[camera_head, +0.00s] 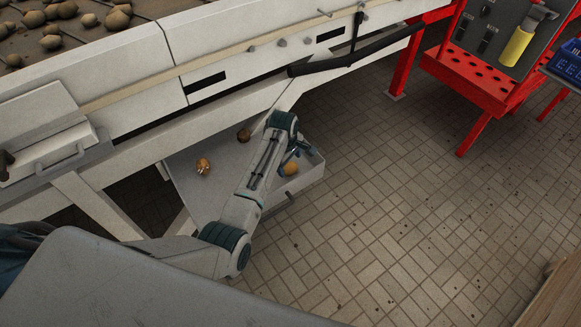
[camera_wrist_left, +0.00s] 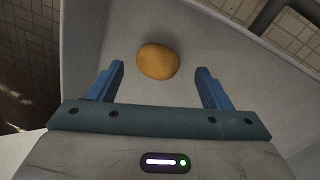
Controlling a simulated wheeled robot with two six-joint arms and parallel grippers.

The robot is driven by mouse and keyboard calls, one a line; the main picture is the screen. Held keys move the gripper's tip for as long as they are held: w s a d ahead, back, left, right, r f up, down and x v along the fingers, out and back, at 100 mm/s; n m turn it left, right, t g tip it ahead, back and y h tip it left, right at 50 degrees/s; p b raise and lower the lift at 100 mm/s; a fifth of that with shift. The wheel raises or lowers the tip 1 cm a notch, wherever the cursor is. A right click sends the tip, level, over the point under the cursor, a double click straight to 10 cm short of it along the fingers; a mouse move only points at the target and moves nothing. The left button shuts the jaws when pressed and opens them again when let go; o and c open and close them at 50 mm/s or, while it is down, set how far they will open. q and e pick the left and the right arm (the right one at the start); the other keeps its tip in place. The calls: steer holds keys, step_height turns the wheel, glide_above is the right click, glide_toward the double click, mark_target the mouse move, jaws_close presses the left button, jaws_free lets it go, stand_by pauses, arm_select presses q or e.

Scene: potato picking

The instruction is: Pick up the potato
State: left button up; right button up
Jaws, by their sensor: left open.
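A yellow-brown potato (camera_wrist_left: 158,62) lies on the floor of a grey-white tray (camera_wrist_left: 82,40) in the left wrist view. It sits just beyond and between the blue fingertips of my left gripper (camera_wrist_left: 160,80), which is open and empty. In the head view the same potato (camera_head: 290,169) shows beside my left gripper (camera_head: 293,156), near the right end of the tray (camera_head: 312,176). Another potato (camera_head: 203,166) lies in the tray's left part, and a darker one (camera_head: 244,135) lies at its back. My left arm covers the middle of the tray. My right gripper is not seen.
A white machine (camera_head: 130,60) with more potatoes (camera_head: 118,18) on its belt stands over the tray's back. A red tool stand (camera_head: 490,75) with a blue crate (camera_head: 568,62) is at the upper right. The brick floor (camera_head: 400,200) right of the tray is clear.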

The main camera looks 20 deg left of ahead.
mark_target(290, 166)
arm_select(q)
steer(key=shift+w+f, duration=0.2)
steer(key=shift+f, duration=0.65)
steer(key=shift+w+f, duration=0.15)
steer(key=shift+f, duration=0.65)
steer(key=shift+c, duration=0.4)
steer(key=c, duration=1)
steer(key=shift+r, duration=0.1)
